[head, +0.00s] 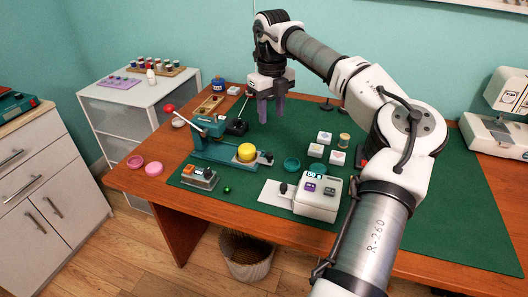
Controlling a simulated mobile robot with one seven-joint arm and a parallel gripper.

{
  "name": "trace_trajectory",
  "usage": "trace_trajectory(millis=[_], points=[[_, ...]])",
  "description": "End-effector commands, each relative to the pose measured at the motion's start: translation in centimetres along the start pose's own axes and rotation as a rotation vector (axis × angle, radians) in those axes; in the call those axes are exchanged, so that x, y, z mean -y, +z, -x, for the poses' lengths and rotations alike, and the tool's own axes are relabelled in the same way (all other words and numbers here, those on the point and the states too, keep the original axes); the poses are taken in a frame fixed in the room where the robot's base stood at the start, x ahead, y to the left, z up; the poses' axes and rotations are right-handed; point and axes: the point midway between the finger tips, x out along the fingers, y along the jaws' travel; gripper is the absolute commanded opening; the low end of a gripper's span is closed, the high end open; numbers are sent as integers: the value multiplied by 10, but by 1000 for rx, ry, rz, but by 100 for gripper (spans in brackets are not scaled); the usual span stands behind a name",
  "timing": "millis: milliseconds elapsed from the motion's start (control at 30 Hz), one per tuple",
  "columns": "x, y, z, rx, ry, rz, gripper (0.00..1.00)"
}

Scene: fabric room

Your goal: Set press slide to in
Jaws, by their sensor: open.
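The teal press (208,127) stands on the green mat at the left of the desk, with a red ball on its lever. Its slide (262,160) reaches out to the right of the press head. A yellow round piece (247,152) sits on the slide, clear of the head. A small dark knob shows at the slide's right end. My gripper (271,114) hangs above the mat, behind and to the upper right of the press. Its two fingers point down, apart and empty, touching nothing that I can see.
A white box (318,196) with a dark-knobbed plate is right of the press. A small metal device (199,177) and a green ball (227,190) lie in front. Small white blocks (324,138) and a teal ring (292,164) lie nearby. The mat's right side is mostly clear.

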Motion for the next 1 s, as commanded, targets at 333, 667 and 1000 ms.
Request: trace_trajectory(millis=[333, 667, 1000], points=[[-3, 1, -67, 0, 8, 5, 41], [-4, 2, -121, 4, 7, 6, 41], [-4, 2, -132, 4, 6, 6, 41]])
